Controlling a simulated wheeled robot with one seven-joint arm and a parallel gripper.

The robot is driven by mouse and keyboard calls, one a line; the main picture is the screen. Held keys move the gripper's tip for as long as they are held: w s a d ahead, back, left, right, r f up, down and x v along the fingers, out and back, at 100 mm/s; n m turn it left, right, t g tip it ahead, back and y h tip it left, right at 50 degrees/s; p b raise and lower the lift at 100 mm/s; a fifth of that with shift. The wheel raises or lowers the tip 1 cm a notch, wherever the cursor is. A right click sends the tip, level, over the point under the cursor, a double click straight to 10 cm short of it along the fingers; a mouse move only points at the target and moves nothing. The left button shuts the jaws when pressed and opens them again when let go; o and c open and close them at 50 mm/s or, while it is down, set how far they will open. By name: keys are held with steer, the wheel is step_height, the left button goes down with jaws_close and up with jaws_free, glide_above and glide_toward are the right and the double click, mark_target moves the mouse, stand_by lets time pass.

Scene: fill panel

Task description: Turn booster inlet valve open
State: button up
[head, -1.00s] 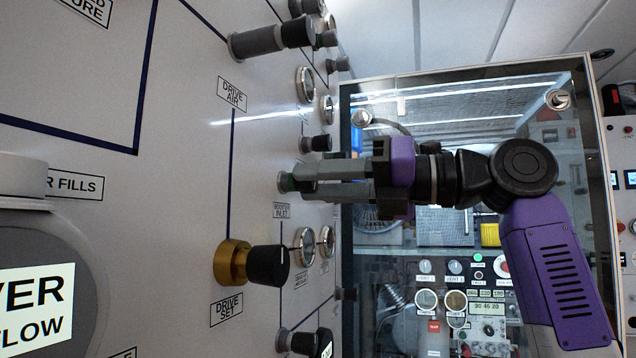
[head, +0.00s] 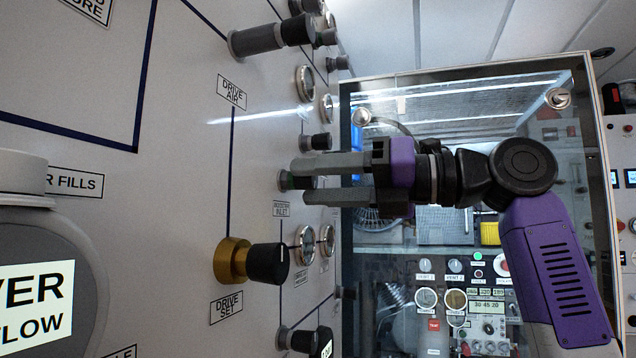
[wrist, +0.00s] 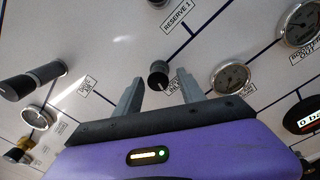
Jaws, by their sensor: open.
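My gripper (head: 306,182) points left at the panel, open, with one finger above the knob and one below. In the wrist view, the black knob (wrist: 158,74) shows between and just beyond the two spread fingertips of my gripper (wrist: 158,82), apart from both. The fingers partly hide the knob in the head view, and its turned position is hard to tell.
The brass-based drive set knob (head: 252,262) sticks out below left. Round gauges (head: 305,244) sit below the valve, with another gauge (wrist: 231,77) to its right in the wrist view. A glass-fronted cabinet (head: 470,240) stands behind my arm.

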steer(key=b+v, duration=0.1)
steer(key=v, duration=0.7)
stand_by(0.5)
